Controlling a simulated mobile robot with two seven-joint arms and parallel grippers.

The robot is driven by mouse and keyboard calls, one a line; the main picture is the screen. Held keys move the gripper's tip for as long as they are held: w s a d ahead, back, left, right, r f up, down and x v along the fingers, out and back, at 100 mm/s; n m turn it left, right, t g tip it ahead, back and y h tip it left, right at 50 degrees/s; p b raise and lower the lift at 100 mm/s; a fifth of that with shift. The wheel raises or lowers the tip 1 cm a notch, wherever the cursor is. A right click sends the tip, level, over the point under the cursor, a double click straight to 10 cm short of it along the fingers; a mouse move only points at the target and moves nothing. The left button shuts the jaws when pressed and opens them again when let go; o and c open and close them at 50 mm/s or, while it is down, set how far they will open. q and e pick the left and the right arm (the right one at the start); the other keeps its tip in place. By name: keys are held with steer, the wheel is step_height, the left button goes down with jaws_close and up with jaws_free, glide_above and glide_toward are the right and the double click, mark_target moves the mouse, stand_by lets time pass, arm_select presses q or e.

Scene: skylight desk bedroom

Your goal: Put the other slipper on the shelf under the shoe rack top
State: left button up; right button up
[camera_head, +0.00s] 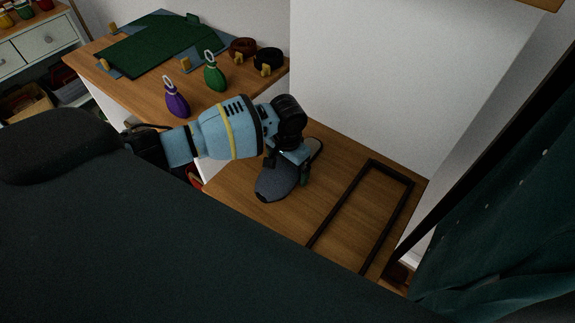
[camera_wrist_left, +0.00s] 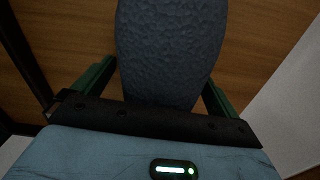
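One grey-blue slipper (camera_head: 274,183) is at the wooden shoe rack top (camera_head: 345,160), its dark toe toward the front in the head view. My left gripper (camera_head: 298,166) is over its middle from above. In the left wrist view, the slipper (camera_wrist_left: 170,45) lies between the two green fingers (camera_wrist_left: 162,78), which look to touch both its edges, so the gripper appears shut on it. Whether the slipper is lifted off the top cannot be told. The shelf under the top is hidden, and I see no second slipper. My right gripper is not in view.
A dark rectangular frame (camera_head: 393,216) lies on the right part of the rack top. A desk (camera_head: 140,90) behind holds a green mat, purple (camera_head: 177,102) and green (camera_head: 215,76) tagged items and dark rings. A white wall (camera_head: 385,75) stands behind; a dark green curtain (camera_head: 510,210) hangs right.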

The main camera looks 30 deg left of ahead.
arm_select(q)
steer(key=shift+r, duration=0.3)
step_height(320, 180, up, 11)
steer(key=shift+p, duration=0.75)
steer(key=shift+r, duration=0.35)
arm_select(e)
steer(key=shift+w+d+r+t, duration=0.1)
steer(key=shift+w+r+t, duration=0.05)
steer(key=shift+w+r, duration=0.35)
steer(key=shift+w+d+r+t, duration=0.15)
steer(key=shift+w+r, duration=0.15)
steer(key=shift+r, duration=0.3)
arm_select(q)
steer(key=shift+o, duration=0.2)
steer(key=shift+f, duration=0.1)
